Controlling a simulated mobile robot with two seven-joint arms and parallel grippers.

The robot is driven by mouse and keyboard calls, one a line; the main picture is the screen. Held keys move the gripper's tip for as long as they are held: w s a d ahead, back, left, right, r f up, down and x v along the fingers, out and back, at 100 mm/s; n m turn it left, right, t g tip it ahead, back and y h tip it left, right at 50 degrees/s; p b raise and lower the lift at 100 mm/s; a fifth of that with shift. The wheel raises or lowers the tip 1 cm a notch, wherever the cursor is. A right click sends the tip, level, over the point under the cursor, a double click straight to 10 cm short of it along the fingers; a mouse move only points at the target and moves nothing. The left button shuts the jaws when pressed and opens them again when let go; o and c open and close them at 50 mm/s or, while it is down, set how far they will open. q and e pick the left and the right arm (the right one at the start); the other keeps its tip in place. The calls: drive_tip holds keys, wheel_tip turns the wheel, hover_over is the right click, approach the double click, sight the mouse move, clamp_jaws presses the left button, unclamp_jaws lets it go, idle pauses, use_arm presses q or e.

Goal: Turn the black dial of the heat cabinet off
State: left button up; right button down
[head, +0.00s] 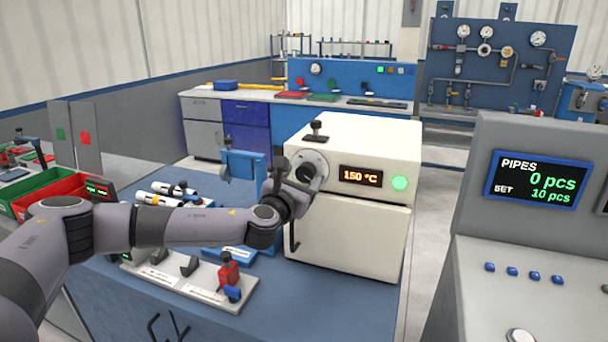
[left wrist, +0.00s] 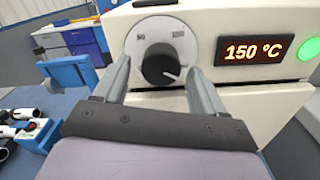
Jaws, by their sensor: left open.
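The white heat cabinet (head: 345,235) stands on the blue workbench, its display (head: 360,176) reading 150 °C and its round lamp (head: 400,183) lit green. The black dial (left wrist: 161,66) sits on a pale round plate on the cabinet front, left of the display. Its white pointer mark points toward the lower right in the left wrist view. My left gripper (left wrist: 163,75) is open, its two fingers on either side of the dial; I cannot tell whether they touch it. In the head view my left gripper (head: 305,178) partly covers the dial. My right gripper is not in view.
A black-handled clamp (head: 316,132) is on the cabinet top. A fixture board with a red block (head: 228,270) and white pipes (head: 160,198) lie left of the cabinet. A grey console (head: 535,215) showing "PIPES 0 pcs" stands at the right.

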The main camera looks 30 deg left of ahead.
use_arm(q)
drive_tip(key=shift+x, duration=1.1)
drive_tip(key=c, duration=1)
